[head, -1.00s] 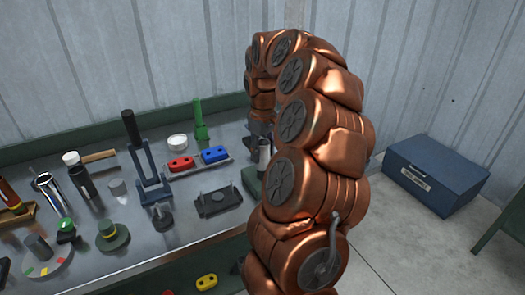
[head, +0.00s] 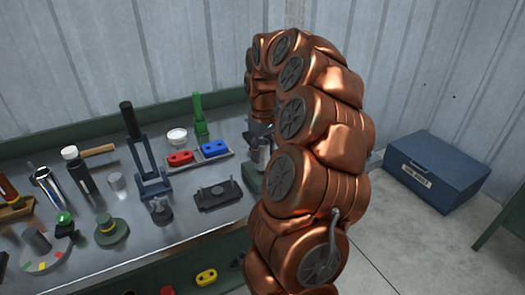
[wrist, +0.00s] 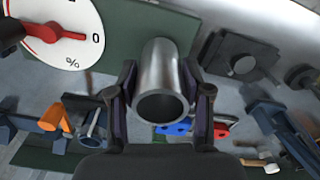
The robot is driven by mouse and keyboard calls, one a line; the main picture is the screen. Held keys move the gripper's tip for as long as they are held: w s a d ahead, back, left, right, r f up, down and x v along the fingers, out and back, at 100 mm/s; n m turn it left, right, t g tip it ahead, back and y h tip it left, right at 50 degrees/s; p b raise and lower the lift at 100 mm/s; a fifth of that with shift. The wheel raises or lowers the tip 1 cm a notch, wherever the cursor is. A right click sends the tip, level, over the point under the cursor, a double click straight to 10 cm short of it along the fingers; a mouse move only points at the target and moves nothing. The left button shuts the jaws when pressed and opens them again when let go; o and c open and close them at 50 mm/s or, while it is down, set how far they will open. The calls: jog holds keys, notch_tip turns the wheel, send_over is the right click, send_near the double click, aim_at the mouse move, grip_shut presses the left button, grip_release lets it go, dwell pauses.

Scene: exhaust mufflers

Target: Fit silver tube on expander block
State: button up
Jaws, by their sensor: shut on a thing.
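The silver tube (wrist: 160,85) is between the two fingers of my gripper (wrist: 160,92), which is shut on it. Its open end faces the wrist camera and its bore is dark. In the head view the tube (head: 263,156) stands upright below my gripper (head: 259,136), over the right end of the bench. A dark green block (head: 252,178) is beside and below it, partly behind my arm; it looks like the expander block. In the wrist view a green surface (wrist: 125,38) lies behind the tube. I cannot tell whether the tube's far end touches it.
A white percent dial (wrist: 55,22) with a red pointer is close at upper left in the wrist view. A tray with red (head: 180,158) and blue (head: 215,149) parts and a dark pin plate (head: 218,194) stand left of the tube. A blue box (head: 437,172) is on the floor.

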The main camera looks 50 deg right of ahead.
jog(key=shift+f+b, duration=0.55)
jog(key=shift+f, duration=0.5)
jog(key=o, duration=1.2)
jog(key=shift+c, duration=0.2)
notch_tip(320, 180, up, 11)
jog(key=shift+r, duration=0.5)
